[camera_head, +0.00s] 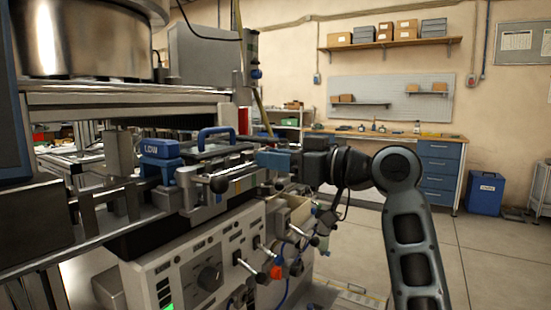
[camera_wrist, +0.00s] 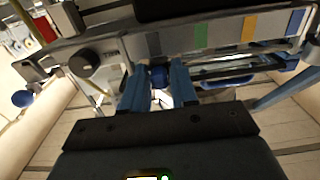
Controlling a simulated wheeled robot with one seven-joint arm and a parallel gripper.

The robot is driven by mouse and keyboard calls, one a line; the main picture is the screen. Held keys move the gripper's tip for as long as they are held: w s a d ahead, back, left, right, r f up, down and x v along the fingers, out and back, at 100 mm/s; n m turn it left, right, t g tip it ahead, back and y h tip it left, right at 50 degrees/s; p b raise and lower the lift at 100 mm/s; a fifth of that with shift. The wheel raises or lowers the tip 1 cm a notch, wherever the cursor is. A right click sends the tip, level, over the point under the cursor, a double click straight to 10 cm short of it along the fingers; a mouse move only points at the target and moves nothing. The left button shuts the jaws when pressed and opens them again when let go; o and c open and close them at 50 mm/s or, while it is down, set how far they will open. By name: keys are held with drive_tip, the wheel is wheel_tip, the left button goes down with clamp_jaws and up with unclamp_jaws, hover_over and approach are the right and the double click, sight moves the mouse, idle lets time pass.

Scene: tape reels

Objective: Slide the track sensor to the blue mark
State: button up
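In the wrist view, the two blue fingers of my gripper (camera_wrist: 160,72) reach up to a small dark blue round part (camera_wrist: 159,77), perhaps the track sensor's knob. It lies between the fingertips. I cannot tell if both fingers press on it. A light gap shows between the fingers nearer the palm.
A black round knob (camera_wrist: 84,62) sits left of the fingers on the machine front. A blue handle (camera_head: 215,132) and blue "LOW" block (camera_head: 160,149) stand on the machine. Several levers (camera_head: 262,277) stick out below. Open floor and a workbench (camera_head: 385,136) lie beyond.

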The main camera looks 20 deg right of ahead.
drive_tip(key=shift+w, duration=0.1)
clamp_jaws()
idle(0.4)
